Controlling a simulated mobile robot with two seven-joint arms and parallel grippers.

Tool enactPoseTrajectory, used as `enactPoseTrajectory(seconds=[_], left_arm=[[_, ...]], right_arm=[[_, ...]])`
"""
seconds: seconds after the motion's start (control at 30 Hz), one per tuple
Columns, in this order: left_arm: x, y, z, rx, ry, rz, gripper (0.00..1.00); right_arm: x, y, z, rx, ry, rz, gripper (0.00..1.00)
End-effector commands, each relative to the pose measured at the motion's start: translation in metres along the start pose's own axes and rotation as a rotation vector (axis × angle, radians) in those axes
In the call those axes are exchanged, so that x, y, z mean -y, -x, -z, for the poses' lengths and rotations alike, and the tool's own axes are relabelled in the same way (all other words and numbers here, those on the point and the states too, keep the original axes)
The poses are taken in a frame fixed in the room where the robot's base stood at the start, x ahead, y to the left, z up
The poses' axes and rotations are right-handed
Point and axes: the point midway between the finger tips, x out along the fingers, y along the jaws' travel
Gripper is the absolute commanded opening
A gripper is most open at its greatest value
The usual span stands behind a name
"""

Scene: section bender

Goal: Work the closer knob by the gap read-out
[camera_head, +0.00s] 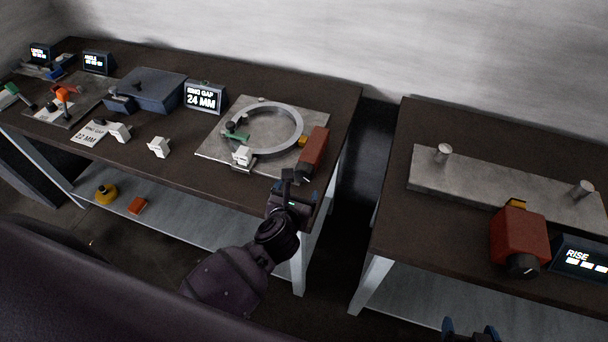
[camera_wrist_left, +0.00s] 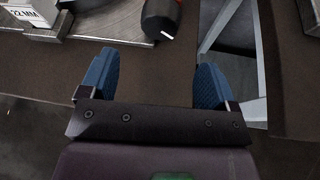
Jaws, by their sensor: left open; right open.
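The gap read-out (camera_head: 202,97) shows RING GAP 24 MM. A card (camera_head: 90,133) on the bench reads RING GAP 22 MM. A grey ring (camera_head: 297,125) lies on a metal plate (camera_head: 220,147). The closer is a red block (camera_head: 314,147) at the plate's right edge, with a black knob (camera_head: 304,173) on its near end. My left gripper (camera_head: 297,192) is open and empty, just in front of the knob. In the left wrist view the knob (camera_wrist_left: 160,18) lies beyond the open blue fingers (camera_wrist_left: 155,68), apart from them. My right gripper (camera_head: 470,330) shows only its blue fingertips at the bottom edge.
A white block (camera_head: 242,157) sits at the ring's near side, and others (camera_head: 159,147) stand to the left. A gap separates this bench from the right bench, which holds another red block (camera_head: 519,236) and the RISE read-out (camera_head: 583,258).

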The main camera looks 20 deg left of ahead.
Motion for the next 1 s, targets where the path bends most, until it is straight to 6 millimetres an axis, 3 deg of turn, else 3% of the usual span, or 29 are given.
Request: enactPoseTrajectory(seconds=[0.3, 0.5, 0.7, 1.0], left_arm=[[0.000, -0.053, -0.002, 0.002, -0.004, -0.001, 0.82], [0.000, -0.077, -0.001, 0.002, -0.003, -0.001, 0.82], [0.000, -0.090, -0.001, 0.002, -0.002, 0.000, 0.82], [0.000, -0.092, -0.001, 0.003, -0.002, 0.000, 0.82]], right_arm=[[-0.002, 0.000, 0.001, -0.002, 0.001, -0.002, 0.82], [-0.003, 0.001, 0.002, -0.002, 0.004, -0.003, 0.82], [-0.003, 0.002, 0.002, -0.001, 0.006, -0.003, 0.82], [-0.003, 0.001, 0.001, 0.000, 0.006, -0.003, 0.82]])
